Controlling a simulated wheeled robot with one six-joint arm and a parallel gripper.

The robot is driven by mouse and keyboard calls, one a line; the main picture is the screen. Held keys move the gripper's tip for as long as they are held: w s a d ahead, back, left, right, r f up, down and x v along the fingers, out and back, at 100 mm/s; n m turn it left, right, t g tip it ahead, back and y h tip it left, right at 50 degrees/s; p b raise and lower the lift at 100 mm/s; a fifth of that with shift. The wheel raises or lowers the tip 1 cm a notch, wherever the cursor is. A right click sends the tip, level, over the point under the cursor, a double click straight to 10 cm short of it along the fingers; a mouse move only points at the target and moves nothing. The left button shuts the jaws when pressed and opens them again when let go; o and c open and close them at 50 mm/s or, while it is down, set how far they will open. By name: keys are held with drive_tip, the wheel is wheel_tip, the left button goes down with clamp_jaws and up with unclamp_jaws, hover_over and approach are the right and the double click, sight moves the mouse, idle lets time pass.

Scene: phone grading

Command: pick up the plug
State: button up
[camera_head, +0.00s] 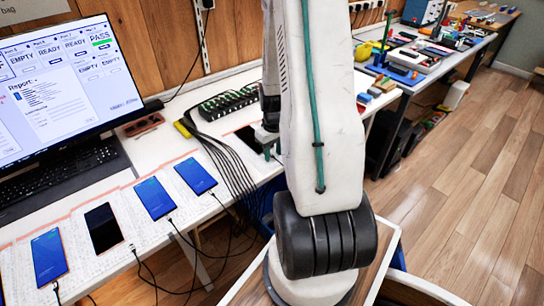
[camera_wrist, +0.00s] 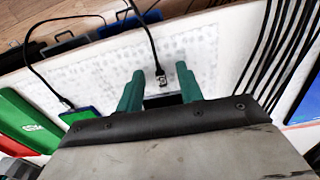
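In the wrist view, a small plug (camera_wrist: 161,79) on the end of a black cable lies on the white dotted mat (camera_wrist: 205,45). My gripper (camera_wrist: 160,70) is open, with one green finger on each side of the plug in the picture. The plug appears apart from both fingers; the height between them is hard to judge. A dark phone (camera_wrist: 162,101) shows just below the plug, partly hidden by my gripper. In the head view, my gripper (camera_head: 266,138) is over the table beside a dark phone (camera_head: 248,140), mostly hidden by my arm. I cannot make out this plug there.
A cable ends at a green-screened phone (camera_wrist: 78,115) at left in the wrist view; several black cables run at right. In the head view, blue phones (camera_head: 154,198), a dark phone (camera_head: 103,228), a monitor (camera_head: 70,90) and a black multi-slot rack (camera_head: 228,103) stand around.

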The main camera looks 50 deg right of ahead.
drive_tip(key=shift+f, duration=0.2)
drive_tip(key=shift+c, duration=0.4)
clamp_jaws()
